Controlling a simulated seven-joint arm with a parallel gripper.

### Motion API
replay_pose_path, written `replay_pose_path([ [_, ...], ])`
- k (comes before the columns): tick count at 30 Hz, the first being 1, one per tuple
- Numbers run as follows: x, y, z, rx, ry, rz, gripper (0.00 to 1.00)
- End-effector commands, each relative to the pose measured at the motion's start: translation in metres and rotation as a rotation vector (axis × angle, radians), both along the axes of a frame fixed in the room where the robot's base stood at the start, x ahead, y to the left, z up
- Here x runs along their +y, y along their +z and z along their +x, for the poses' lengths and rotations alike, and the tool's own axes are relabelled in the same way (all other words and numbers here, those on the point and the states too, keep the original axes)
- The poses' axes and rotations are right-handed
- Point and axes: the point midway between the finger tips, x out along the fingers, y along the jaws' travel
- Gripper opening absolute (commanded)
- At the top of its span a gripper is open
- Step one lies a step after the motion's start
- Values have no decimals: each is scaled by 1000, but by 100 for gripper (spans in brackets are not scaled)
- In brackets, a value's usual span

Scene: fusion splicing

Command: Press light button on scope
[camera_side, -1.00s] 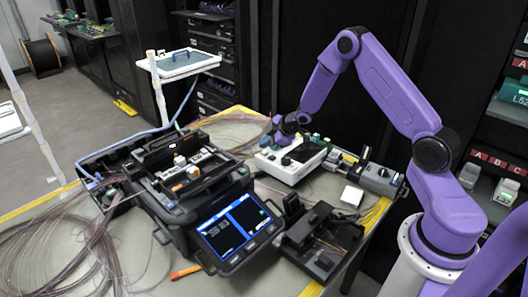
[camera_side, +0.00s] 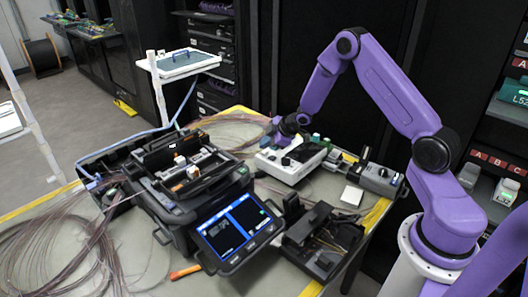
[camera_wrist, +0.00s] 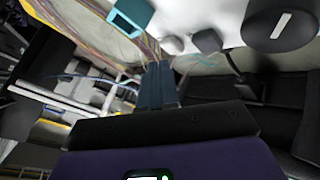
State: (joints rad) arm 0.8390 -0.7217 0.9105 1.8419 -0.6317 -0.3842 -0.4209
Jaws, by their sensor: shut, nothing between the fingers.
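A black round knob (camera_wrist: 281,24) and a smaller dark knob (camera_wrist: 207,41) show right of the fingertips. I cannot make out which part is the light button.
A fusion splicer with a lit screen (camera_side: 239,227) stands in front left. A black open tray (camera_side: 318,242) and a grey device (camera_side: 378,179) stand to the right. Loose fibres (camera_side: 65,240) cover the left of the table. A teal square frame (camera_wrist: 131,16) shows in the wrist view.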

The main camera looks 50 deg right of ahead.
Motion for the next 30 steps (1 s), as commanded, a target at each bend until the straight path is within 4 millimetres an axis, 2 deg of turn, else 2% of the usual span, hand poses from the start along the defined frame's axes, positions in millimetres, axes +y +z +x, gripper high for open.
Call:
replay_pose_path([
  [30, 0, -11, -1, 0, -1, 1, 0],
])
